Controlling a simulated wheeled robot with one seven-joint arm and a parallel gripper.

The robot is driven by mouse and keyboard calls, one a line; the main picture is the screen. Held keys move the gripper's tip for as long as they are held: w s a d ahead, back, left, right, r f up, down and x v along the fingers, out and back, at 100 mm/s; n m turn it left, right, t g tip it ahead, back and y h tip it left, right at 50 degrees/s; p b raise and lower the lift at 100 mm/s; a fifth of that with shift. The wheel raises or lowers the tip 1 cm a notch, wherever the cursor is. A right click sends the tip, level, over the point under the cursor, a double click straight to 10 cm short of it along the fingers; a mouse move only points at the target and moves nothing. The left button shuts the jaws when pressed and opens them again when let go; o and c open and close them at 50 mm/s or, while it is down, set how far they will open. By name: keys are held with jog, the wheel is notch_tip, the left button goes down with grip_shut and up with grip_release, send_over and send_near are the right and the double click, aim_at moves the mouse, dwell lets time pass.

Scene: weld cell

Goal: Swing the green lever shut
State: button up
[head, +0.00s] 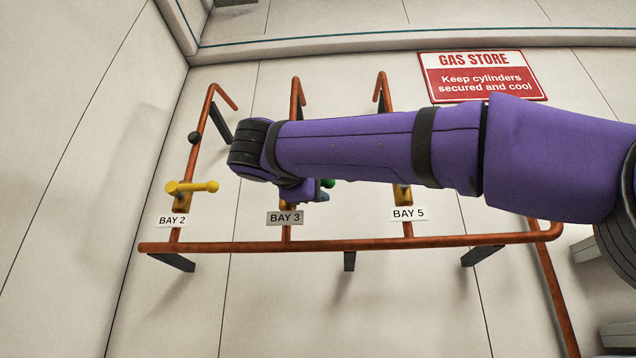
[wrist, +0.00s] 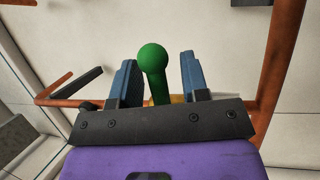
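The green lever (wrist: 153,60) stands between the two blue fingers of my gripper (wrist: 159,82) in the wrist view. The gripper is open, with a gap on each side of the lever's round knob. In the head view only a bit of the green lever (head: 328,183) shows above the BAY 3 label (head: 285,218), beside a blue fingertip of my gripper (head: 322,195). My purple arm hides most of the lever and its valve body there.
A yellow lever (head: 195,187) sticks out sideways above the BAY 2 label (head: 172,221). The BAY 5 valve (head: 402,195) is partly behind my arm. Copper pipes (head: 350,245) run along the wall, with a red GAS STORE sign (head: 482,76) above.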

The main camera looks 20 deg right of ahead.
jog(key=shift+a, duration=0.1)
jog(key=v, duration=1)
jog(key=shift+s+a, duration=0.2)
jog(key=shift+s, duration=0.05)
dwell(0.4)
